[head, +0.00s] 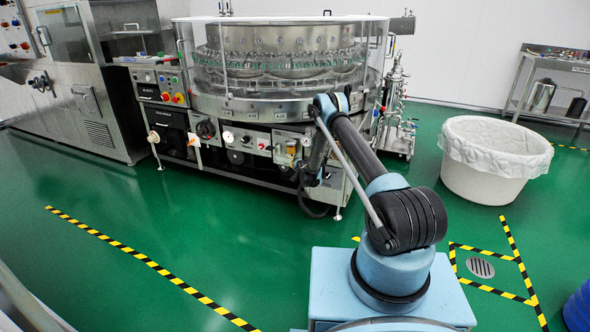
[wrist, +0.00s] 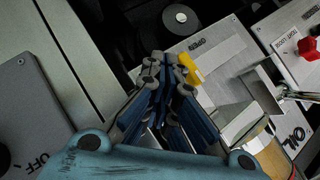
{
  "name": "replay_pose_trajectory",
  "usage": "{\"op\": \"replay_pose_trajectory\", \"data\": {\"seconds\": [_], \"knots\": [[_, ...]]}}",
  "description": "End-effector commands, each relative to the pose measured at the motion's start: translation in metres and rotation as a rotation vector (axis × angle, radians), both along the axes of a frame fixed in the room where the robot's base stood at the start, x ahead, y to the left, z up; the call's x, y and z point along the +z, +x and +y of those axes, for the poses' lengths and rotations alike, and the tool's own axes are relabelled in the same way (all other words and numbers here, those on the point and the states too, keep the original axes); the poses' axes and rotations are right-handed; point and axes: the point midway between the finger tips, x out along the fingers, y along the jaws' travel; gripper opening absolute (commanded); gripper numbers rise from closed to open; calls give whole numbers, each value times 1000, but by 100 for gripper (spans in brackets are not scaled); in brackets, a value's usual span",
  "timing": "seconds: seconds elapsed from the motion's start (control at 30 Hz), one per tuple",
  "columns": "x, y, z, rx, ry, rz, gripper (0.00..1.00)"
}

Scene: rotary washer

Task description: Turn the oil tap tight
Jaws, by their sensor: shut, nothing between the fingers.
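In the wrist view, my gripper (wrist: 168,70) is shut and empty, with its blue fingers drawn together. A small yellow handle (wrist: 190,68), which looks like the oil tap, shows just right of the fingertips, partly hidden behind them. I cannot tell whether they touch. A pale plate (wrist: 215,70) with upside-down lettering is behind it. An amber cup (wrist: 268,155) with an OIL label (wrist: 297,135) is at the lower right. In the head view, my gripper (head: 306,173) is low at the front of the washer (head: 262,108), mostly hidden by my arm.
A red knob (wrist: 310,48) on a labelled plate and a metal bracket (wrist: 262,88) are close on the right. A grey box marked OFF (wrist: 35,110) is on the left. A white lined bin (head: 490,165) stands right of my arm.

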Motion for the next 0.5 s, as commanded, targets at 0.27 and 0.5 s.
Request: {"op": "replay_pose_trajectory", "data": {"seconds": [0.27,0.5], "knots": [[-9,0,-1,-2,0,0,0],[-12,0,0,-2,0,0,0]]}}
